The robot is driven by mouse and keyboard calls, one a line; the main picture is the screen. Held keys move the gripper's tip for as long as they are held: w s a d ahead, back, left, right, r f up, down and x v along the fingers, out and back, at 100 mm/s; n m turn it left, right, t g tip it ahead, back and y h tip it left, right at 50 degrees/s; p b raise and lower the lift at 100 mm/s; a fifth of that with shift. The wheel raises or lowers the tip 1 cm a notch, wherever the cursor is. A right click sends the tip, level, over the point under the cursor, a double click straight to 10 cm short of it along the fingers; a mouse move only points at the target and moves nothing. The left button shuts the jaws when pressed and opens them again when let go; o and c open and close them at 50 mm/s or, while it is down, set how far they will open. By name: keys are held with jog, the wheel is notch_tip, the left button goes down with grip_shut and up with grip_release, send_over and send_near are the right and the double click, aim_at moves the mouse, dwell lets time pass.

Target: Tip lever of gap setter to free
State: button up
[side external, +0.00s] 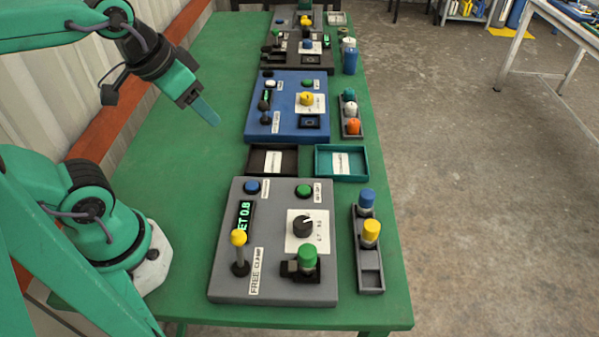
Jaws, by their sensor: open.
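A grey panel (225,277), which looks like the gap setter, lies flat on the near part of the green table. Its lever (239,250) has a yellow ball knob and stands at the panel's left side, beside a label (256,272) reading FREE and CLAMP. I cannot tell for sure which word it leans to. The panel also has a lit display (244,217) ending in "ET 0.8", a black dial (303,226), and blue and green buttons. My gripper (205,110) is open and empty, high above the table's left side, well behind and apart from the lever.
A green-capped part (307,257) sits in a black holder on the panel. A dark rack (369,278) with blue-capped and yellow-capped parts stands to the right. Behind are a black tray (272,173), a teal tray (341,178) and a blue panel (262,125). The table's left strip is clear.

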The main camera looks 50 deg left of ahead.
jog(key=shift+s+a+r, duration=0.1)
jog(key=shift+a+r, duration=0.05)
jog(key=shift+a, duration=0.2)
jog(key=shift+c, duration=0.2)
jog(key=m+g, duration=0.6)
jog(key=m, duration=0.8)
send_over(238, 233)
jog(key=w, duration=0.1)
jog(key=f, duration=0.6)
jog(key=a+f, duration=0.1)
jog(key=f, duration=0.2)
jog(key=shift+w, duration=0.15)
jog(key=shift+s+d+f+m+y, duration=0.3)
jog(key=shift+d+m, duration=0.15)
jog(key=shift+m, duration=0.25)
jog(key=shift+f, duration=0.1)
jog(key=shift+s+f, duration=0.2)
jog(key=shift+f, duration=1.7)
jog(key=shift+s+f, duration=0.2)
jog(key=shift+f, duration=1.7)
